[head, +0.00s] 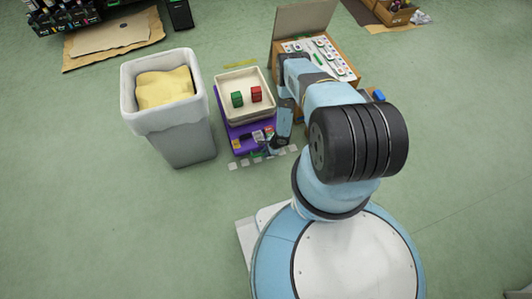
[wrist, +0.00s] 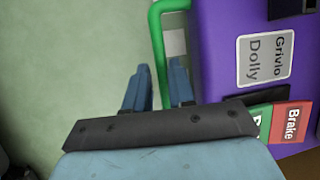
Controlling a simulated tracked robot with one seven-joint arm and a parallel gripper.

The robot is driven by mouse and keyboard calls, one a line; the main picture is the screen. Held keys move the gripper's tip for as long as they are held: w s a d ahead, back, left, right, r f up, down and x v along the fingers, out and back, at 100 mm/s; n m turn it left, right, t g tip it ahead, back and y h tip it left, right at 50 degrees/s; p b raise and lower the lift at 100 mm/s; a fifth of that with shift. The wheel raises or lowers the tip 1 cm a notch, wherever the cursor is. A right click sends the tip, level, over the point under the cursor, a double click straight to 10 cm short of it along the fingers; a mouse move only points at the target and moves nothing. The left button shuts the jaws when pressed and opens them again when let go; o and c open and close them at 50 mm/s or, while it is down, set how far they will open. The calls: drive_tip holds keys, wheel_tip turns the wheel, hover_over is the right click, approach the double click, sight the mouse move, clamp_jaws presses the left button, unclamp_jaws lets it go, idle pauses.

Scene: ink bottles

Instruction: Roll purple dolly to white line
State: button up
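The purple dolly (head: 222,113) stands left of my arm in the head view and carries a cream tray (head: 229,80) with a green box (head: 237,99) and a red box (head: 256,94). The dashed white line (head: 233,167) runs along its near side. In the wrist view, the dolly (wrist: 216,60) shows a "Grivlo Dolly" label and a green handle (wrist: 156,45). My gripper (wrist: 160,66) is open, with the handle bar between its fingers; whether they touch it is unclear. In the head view my gripper (head: 273,147) is at the dolly's near right corner, partly hidden.
A grey bin (head: 185,139) with a yellow filling stands close left of the dolly. A wooden stand with a panel (head: 345,70) is close on the right. A yellow line (head: 240,64) lies behind the dolly. The green floor in front is clear.

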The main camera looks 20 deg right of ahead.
drive_tip(key=shift+o, duration=1.4)
drive_tip(key=shift+w+d, duration=0.15)
drive_tip(key=shift+r, duration=0.1)
drive_tip(key=v, duration=1.3)
drive_tip(key=shift+r, duration=0.25)
